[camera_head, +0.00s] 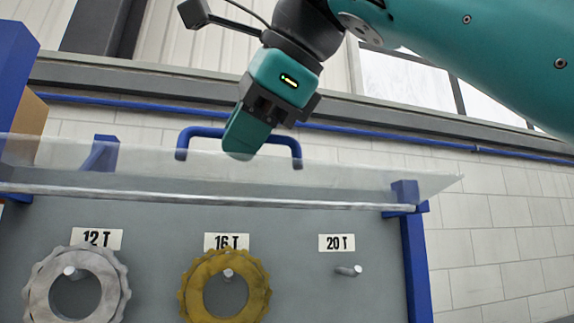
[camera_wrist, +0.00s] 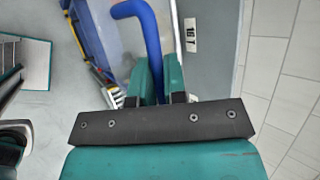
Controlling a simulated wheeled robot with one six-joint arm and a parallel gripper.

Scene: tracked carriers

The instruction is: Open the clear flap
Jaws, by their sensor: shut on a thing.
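The clear flap (camera_head: 345,180) spans the grey gear board above the gears and label row, and the gears below are uncovered by it. I see it at a shallow angle, so its exact tilt is hard to tell. A blue bar handle (camera_head: 205,131) is fixed to it. My gripper (camera_head: 246,138) is shut on the handle near its middle. The wrist view shows the teal fingers (camera_wrist: 157,82) closed around the blue handle (camera_wrist: 152,38). The fingers hide part of the handle.
The board (camera_head: 310,285) carries a grey gear (camera_head: 38,284) under 12 T, a yellow gear (camera_head: 258,290) under 16 T, and a bare peg (camera_head: 348,270) under 20 T. A blue post (camera_head: 416,265) stands at its right. A tiled wall (camera_head: 500,240) lies behind.

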